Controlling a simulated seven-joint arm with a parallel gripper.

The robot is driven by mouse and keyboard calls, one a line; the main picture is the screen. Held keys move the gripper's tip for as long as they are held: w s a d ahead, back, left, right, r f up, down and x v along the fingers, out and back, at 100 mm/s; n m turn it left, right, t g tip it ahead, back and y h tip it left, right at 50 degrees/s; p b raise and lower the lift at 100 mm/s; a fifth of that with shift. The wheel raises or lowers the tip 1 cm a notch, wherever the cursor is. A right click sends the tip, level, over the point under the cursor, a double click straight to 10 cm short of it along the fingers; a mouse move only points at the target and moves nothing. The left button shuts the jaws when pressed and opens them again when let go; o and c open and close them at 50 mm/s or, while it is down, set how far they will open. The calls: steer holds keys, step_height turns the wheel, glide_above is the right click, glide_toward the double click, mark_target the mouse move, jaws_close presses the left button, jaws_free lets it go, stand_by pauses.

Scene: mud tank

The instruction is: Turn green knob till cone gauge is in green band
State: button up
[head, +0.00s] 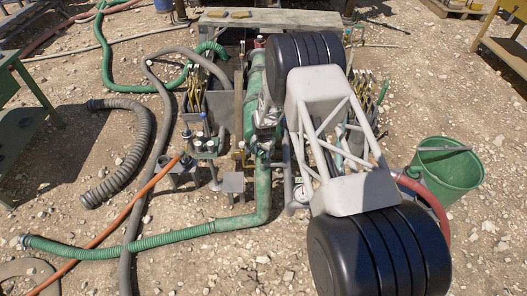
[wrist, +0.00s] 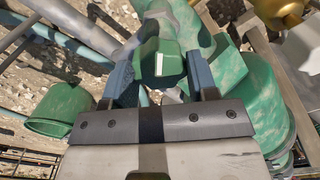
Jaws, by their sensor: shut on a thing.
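The green knob (wrist: 160,62) is a blocky green piece with a white line on its face in the wrist view. My gripper (wrist: 162,78) is shut on it, one blue-grey finger on each side. In the head view my gripper (head: 264,122) is small over the green pipework, and the knob cannot be made out clearly. A small pale round dial (head: 300,192) shows beside my arm, partly covered. Its reading is too small to tell, and I cannot tell whether it is the cone gauge. No green band can be made out.
A thick green pipe (head: 257,190) runs below the gripper. A green bucket (head: 450,172) stands at the right, also in the wrist view (wrist: 62,108). Grey and orange hoses (head: 130,205) cross the stony ground at the left. Posts and fittings crowd the middle.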

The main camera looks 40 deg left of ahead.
stand_by(0.4)
steer(key=o, duration=0.9)
steer(key=shift+r, duration=0.1)
steer(key=shift+r, duration=3.85)
